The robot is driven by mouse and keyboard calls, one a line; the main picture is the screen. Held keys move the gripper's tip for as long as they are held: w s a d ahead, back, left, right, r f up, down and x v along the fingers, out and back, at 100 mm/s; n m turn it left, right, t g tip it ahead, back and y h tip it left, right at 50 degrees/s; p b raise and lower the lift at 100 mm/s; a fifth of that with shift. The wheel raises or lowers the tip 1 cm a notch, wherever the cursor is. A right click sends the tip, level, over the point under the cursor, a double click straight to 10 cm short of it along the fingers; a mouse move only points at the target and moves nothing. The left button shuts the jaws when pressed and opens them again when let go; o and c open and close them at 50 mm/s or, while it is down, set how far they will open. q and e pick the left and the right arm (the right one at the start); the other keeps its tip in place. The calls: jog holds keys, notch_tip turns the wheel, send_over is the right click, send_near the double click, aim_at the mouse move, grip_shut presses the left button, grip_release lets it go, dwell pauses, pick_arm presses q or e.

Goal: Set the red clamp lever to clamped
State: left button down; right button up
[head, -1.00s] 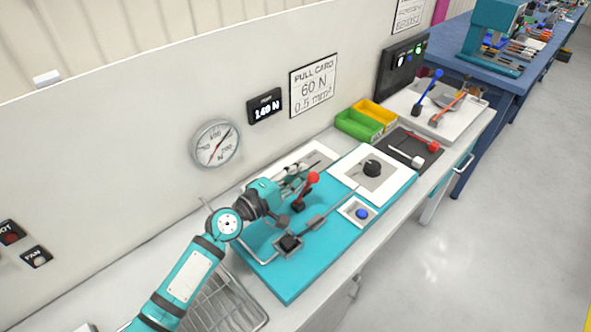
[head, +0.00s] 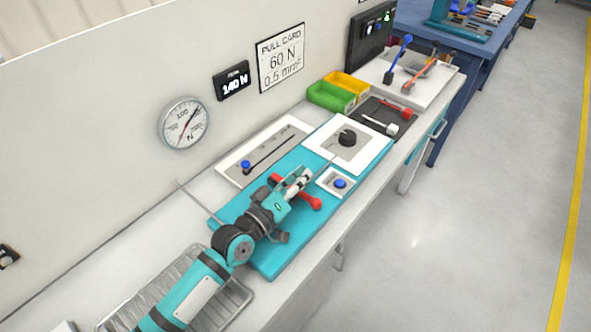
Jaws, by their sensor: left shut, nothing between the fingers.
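The red clamp lever (head: 312,202) is on the turquoise board (head: 262,262). It lies low, with its round knob toward the front right and a red end showing on the other side of my gripper. Its middle is hidden behind my left gripper (head: 299,179). That gripper is shut with nothing between its fingers, and its fingertips are over or beside the lever; I cannot tell whether they touch it. My right gripper is out of view.
A white panel with a black dial (head: 348,138) and a blue button (head: 340,184) sit on the board. A slider with a blue knob (head: 246,165) lies behind. A green bin (head: 330,97) stands farther back. A wire rack (head: 235,298) is at the front left.

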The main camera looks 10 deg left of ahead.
pick_arm(q)
jog(key=shift+s+d+f+m, duration=0.25)
jog(key=shift+d+f+m, duration=0.15)
jog(key=shift+f+m, duration=0.3)
jog(key=v, duration=1.2)
jog(key=shift+s, duration=0.1)
dwell(0.4)
